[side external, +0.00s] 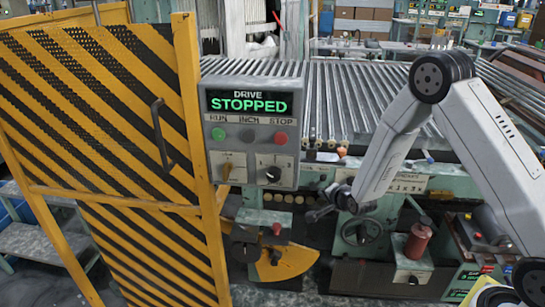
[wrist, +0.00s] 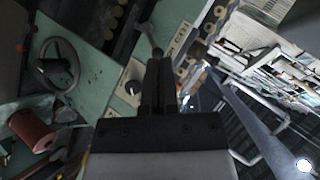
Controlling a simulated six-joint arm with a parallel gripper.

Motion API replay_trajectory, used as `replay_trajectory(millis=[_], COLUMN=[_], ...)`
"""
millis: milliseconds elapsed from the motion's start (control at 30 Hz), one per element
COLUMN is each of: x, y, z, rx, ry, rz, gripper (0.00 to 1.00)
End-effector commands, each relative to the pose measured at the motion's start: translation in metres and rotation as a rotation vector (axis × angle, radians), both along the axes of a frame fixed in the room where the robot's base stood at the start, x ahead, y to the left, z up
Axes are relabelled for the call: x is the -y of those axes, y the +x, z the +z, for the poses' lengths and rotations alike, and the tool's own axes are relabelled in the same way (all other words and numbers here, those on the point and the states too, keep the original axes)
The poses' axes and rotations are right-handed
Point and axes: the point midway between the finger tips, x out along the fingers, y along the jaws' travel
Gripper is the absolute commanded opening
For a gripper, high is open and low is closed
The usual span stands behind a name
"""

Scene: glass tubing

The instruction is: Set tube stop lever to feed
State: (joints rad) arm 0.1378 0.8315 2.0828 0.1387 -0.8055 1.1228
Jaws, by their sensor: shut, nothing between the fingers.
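My gripper (side external: 343,198) is in front of the green machine front, below the roller bed. In the wrist view its two dark fingers (wrist: 158,62) are together, with nothing between them. A short grey lever (wrist: 151,38) with a rounded end shows just beyond the fingertips; I cannot tell whether they touch it. A pale label plate (wrist: 180,38) is beside it, its lettering too blurred to read. It also shows in the side view (side external: 408,184). No marking that I can read identifies the tube stop lever or its feed position.
A control box (side external: 252,138) reads DRIVE STOPPED. A striped yellow guard door (side external: 110,130) stands at left. A handwheel (side external: 362,231) and red cylinder (side external: 418,242) are below and right of my gripper. A yellow quadrant plate (side external: 288,262) is at lower left.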

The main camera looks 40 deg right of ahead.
Motion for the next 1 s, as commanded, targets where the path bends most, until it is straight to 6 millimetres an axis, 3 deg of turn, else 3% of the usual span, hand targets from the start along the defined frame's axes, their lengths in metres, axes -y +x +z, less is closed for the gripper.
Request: replay_trajectory(millis=[467,1000], x=[0.040,0.072], y=[0.012,-0.018], z=[-0.047,-0.096], rx=[0.352,0.778], ry=[0.238,0.504], rz=[-0.252,-0.398], gripper=[0.00,0.00])
